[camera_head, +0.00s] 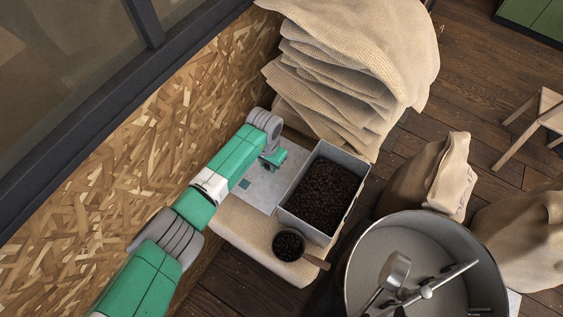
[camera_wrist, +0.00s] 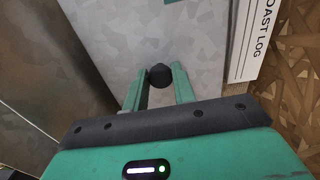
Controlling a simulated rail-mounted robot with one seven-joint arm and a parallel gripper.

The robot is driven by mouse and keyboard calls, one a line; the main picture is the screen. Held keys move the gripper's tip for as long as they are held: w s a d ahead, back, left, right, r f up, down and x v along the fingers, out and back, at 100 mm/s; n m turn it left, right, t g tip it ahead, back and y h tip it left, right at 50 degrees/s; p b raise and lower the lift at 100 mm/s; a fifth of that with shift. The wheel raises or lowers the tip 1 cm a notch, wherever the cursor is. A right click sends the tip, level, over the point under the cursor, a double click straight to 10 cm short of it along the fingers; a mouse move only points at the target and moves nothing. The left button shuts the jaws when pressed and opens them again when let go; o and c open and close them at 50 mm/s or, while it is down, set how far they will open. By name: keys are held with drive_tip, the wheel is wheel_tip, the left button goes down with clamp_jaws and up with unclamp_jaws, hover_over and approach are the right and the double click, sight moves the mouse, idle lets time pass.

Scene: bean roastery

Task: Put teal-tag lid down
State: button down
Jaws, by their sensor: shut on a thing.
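The lid (camera_head: 262,190) is a flat grey mottled metal sheet with a small teal tag (camera_head: 245,184). In the head view it lies roughly level, just left of the bean bin (camera_head: 327,228). In the wrist view the lid (camera_wrist: 120,35) fills the middle, with the teal tag (camera_wrist: 172,2) cut off at the top edge. My gripper (camera_wrist: 160,80) is shut on the lid's round black knob (camera_wrist: 160,75). In the head view my gripper (camera_head: 273,157) is over the lid's far part and hides the knob. I cannot tell whether the lid touches the surface below.
The bin is open and full of dark beans. A scoop of beans (camera_head: 289,244) is in front of it on burlap (camera_head: 240,232). Stacked sacks (camera_head: 340,60) rise behind; a chipboard wall (camera_head: 150,130) is left. A round metal drum (camera_head: 428,240) is at right. The wrist view shows a roast log sheet (camera_wrist: 253,40).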

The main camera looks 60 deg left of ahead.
drive_tip(key=shift+w+a, duration=0.25)
drive_tip(key=shift+w, duration=0.15)
drive_tip(key=f+b, duration=0.4)
drive_tip(key=shift+s, duration=0.2)
drive_tip(key=shift+d+r, duration=0.15)
drive_tip(key=shift+r, duration=0.1)
drive_tip(key=shift+f, duration=0.2)
drive_tip(key=c, duration=1.1)
unclamp_jaws()
drive_tip(key=shift+c, duration=0.2)
drive_tip(key=shift+r, duration=0.1)
wheel_tip(320, 180, up, 12)
drive_tip(key=shift+r+p, duration=0.1)
drive_tip(key=shift+p, duration=0.65)
drive_tip(key=shift+w, duration=0.15)
